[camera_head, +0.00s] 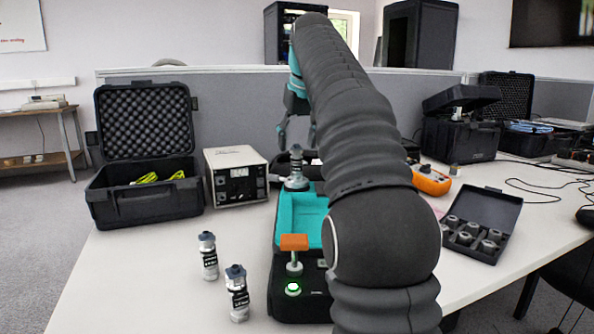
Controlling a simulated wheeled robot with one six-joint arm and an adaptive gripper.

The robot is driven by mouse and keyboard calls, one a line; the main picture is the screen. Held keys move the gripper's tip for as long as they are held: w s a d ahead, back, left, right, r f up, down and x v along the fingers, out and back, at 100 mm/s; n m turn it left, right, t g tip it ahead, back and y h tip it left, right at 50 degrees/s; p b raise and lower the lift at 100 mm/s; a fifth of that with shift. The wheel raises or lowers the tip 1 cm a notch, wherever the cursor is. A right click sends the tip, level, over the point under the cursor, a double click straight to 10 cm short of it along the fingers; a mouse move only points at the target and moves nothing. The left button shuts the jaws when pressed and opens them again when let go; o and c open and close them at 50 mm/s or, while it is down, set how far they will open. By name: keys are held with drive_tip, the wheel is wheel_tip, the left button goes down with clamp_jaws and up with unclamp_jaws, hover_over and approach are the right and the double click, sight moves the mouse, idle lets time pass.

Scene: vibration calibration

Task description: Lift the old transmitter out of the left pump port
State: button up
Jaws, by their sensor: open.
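The pump (287,262) is a black unit with a teal tray on top, an orange-topped handle and a green-lit button at its front. The old transmitter (296,181), a grey metal cylinder with a dark cap, stands upright at the pump's back left, apparently in the left port; its lower joint is too small to make out. My gripper (297,138), teal and dark, is open and empty above and behind the transmitter in the picture, not visibly touching it. My arm hides the pump's right side and any right port.
Two similar transmitters (208,257) (237,294) stand on the white table left of the pump. A white instrument box (236,176) and an open black case (145,202) are behind left. A case of fittings (487,258) and an orange meter (431,181) are right.

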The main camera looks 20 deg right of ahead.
sight(297, 149)
drive_tip(key=b+x, duration=0.2)
drive_tip(key=x, duration=0.2)
drive_tip(key=shift+f, duration=0.45)
clamp_jaws()
